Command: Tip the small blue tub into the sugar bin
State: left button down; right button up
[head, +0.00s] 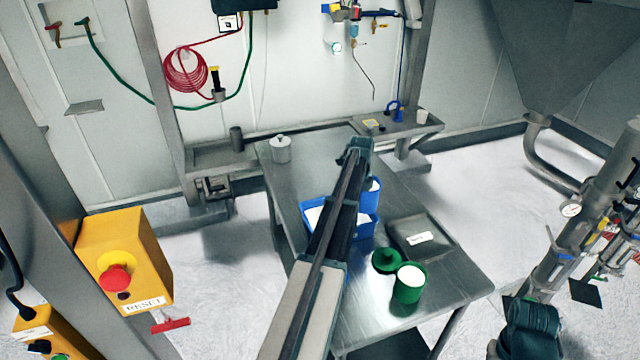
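A small blue tub (374,197) with white contents shows just right of my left arm, partly hidden by it. A blue rectangular bin (311,208) with white contents sits on the steel table, its middle covered by the arm. A dark grey flat container (437,222) with a white label, too small to read, lies to the right. I cannot tell which is the sugar bin. My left gripper (358,146) appears at the arm's far end, beyond the tub in the picture. Its fingers are too small to read, and any contact with the tub is unclear. My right gripper is not in view.
A green tub (409,285) with white contents and a green lid (387,260) stand near the front of the steel table (455,285). A grey lidded canister (281,149) stands at the back left. The front right table corner is clear.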

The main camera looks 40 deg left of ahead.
pick_arm(q)
jog(key=s+a+y+b, duration=0.1)
jog(key=s+a, duration=0.3)
jog(key=a, duration=1)
jog(key=shift+s+a+g+y, duration=0.15)
jog(key=shift+g+y, duration=0.15)
jog(key=shift+y, duration=0.1)
jog(key=shift+f, duration=0.1)
jog(key=y, duration=0.1)
jog(key=a+y+b, duration=0.1)
jog(key=shift+s+g+y, duration=0.15)
jog(key=shift+g+y, duration=0.15)
jog(key=shift+g, duration=0.1)
